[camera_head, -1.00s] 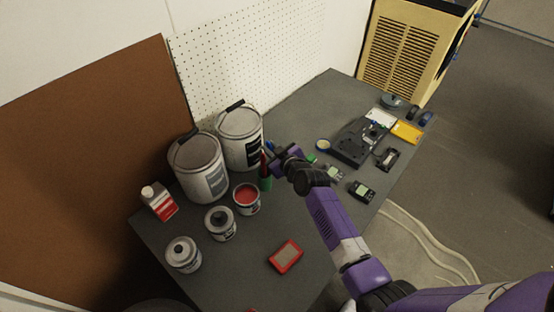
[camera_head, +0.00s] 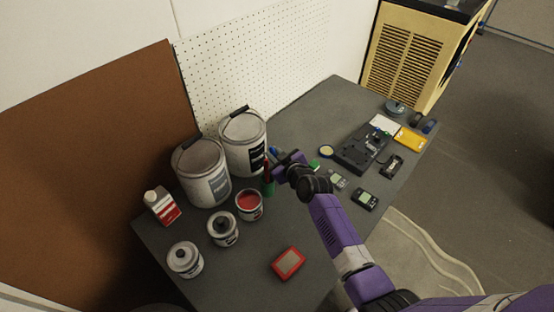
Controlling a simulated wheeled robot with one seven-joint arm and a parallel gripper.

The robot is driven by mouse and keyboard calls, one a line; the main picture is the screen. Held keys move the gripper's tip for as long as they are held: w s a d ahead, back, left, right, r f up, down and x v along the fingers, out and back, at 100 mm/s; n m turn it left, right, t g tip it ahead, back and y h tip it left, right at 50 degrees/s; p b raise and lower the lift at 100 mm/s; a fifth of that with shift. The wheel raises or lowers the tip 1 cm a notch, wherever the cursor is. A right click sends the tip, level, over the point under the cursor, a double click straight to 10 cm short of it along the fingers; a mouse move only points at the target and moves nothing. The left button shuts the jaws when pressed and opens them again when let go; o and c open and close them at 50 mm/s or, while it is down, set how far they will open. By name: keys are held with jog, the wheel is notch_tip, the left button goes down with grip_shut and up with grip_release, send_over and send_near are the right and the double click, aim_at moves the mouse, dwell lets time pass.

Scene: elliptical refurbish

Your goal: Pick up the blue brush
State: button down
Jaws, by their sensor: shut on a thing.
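A small blue part, which looks like the blue brush (camera_head: 273,152), shows at the far left side of my gripper, near the right big paint bucket. Most of it is hidden behind my gripper. My gripper (camera_head: 279,163) is low over the table's middle, shut on the blue brush as far as the view shows. A red and green upright item (camera_head: 267,180) stands close beside the gripper on its left.
Two big paint buckets (camera_head: 200,170) stand at the back left. Several devices (camera_head: 363,150) lie right.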

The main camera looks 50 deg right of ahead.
notch_tip(320, 180, up, 20)
jog(key=shift+b, duration=0.3)
dwell(0.3)
dwell(0.7)
